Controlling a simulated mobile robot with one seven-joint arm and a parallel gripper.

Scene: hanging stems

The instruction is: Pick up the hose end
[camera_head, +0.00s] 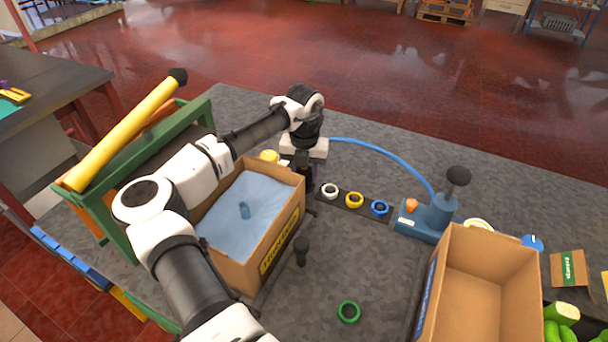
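The blue hose (385,153) rises from the blue hand pump (430,213) and arcs left to my gripper. Its end is hidden at or behind the white hand of my gripper (304,182), so I cannot tell whether it is held or only passes behind. My gripper points down just past the back right corner of the left cardboard box. Its dark fingers are small and partly hidden, and their opening does not show.
The left cardboard box (272,247) has a blue lining. White, yellow and blue rings (354,200) stand in a row; a green ring (349,312) lies in front. An open cardboard box (484,290) is at right. A green rack (120,170) stands at left.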

